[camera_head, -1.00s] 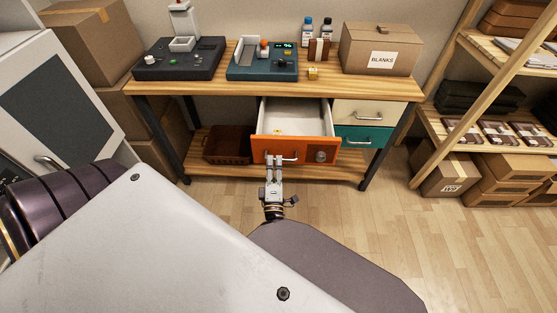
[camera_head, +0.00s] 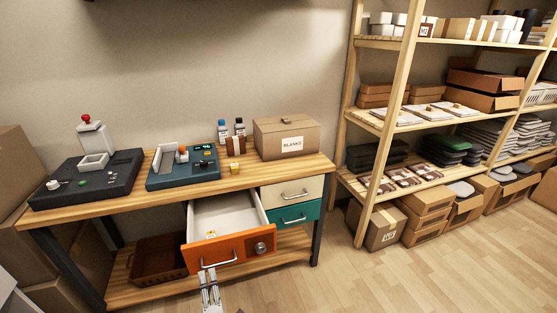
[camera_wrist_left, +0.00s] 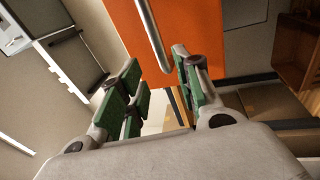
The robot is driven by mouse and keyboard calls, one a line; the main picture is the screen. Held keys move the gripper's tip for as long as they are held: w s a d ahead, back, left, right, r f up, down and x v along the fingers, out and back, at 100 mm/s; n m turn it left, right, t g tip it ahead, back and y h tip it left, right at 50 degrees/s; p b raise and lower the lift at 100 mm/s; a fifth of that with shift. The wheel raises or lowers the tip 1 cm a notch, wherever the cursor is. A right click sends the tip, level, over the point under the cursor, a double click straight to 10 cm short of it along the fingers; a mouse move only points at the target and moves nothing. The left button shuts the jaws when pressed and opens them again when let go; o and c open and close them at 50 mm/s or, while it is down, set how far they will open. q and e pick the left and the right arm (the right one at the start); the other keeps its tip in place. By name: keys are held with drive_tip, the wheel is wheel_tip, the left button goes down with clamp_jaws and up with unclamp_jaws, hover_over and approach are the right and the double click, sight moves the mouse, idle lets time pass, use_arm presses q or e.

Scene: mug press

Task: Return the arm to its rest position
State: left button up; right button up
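The orange drawer (camera_head: 228,250) of the bench stands pulled open, with a silver handle (camera_head: 217,264) and a round grey knob (camera_head: 261,247) on its front. A small yellow item (camera_head: 211,234) lies inside it. My left gripper (camera_head: 208,275) is just below the handle in the head view. In the left wrist view my left gripper (camera_wrist_left: 158,70) has its green-padded fingers apart, with nothing held between them. The handle (camera_wrist_left: 152,35) passes just beyond the fingertips; whether they touch it I cannot tell. My right gripper is not in view.
The bench top carries a dark press unit (camera_head: 88,180), a teal unit (camera_head: 183,168), two bottles and a BLANKS box (camera_head: 286,138). Cream and teal drawers (camera_head: 298,215) beside the orange one are shut. A stocked wooden shelf (camera_head: 385,130) stands right. Floor in front is clear.

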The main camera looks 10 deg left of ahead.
sight(219, 265)
use_arm(q)
drive_tip(key=shift+h, duration=0.6)
drive_tip(key=shift+w+d+r, duration=0.1)
drive_tip(key=shift+w+d, duration=0.2)
drive_tip(key=shift+w, duration=0.6)
drive_tip(key=shift+w+d+r, duration=0.1)
drive_tip(key=shift+w+d, duration=0.15)
drive_tip(key=shift+w, duration=0.7)
drive_tip(key=shift+w+d+r, duration=0.1)
drive_tip(key=shift+w+d, duration=0.2)
drive_tip(key=shift+w, duration=0.6)
drive_tip(key=shift+w+a+f, duration=0.1)
drive_tip(key=shift+w+a, duration=0.15)
drive_tip(key=shift+a, duration=0.1)
drive_tip(key=shift+a, duration=0.1)
drive_tip(key=shift+s, duration=0.1)
drive_tip(key=shift+s, duration=0.1)
